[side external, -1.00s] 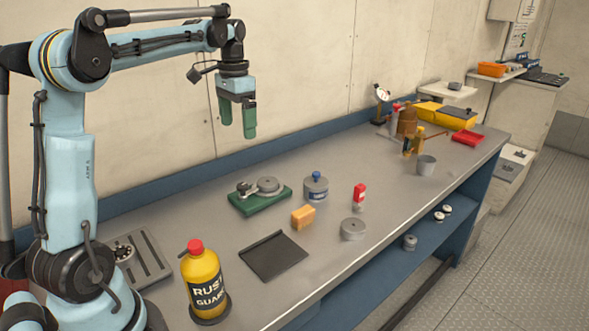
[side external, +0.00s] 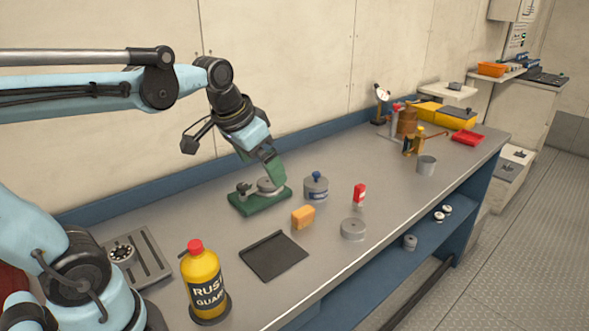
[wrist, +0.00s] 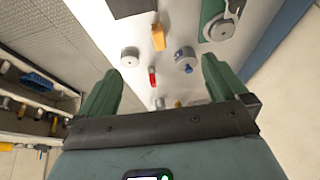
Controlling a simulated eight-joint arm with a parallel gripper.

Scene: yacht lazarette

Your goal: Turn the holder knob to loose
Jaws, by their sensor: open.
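The holder is a green base (side external: 262,204) on the bench, with a grey round disc (side external: 265,187) and a small metal knob-like part (side external: 243,188) at its left end. I cannot read any loose or tight marking. In the side view my gripper (side external: 274,170) is tilted down just above and behind the disc; I cannot tell whether it touches. In the wrist view my gripper (wrist: 160,72) is open with nothing between its green fingers. The holder (wrist: 212,12) shows there at the top right, beyond the right finger, partly cut off by the frame edge.
A grey tin with a blue knob (side external: 315,188) stands right of the holder. An orange sponge-like block (side external: 303,217), a dark flat plate (side external: 273,256) and a yellow Rust Guard bottle (side external: 203,281) are in front. The wall runs close behind.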

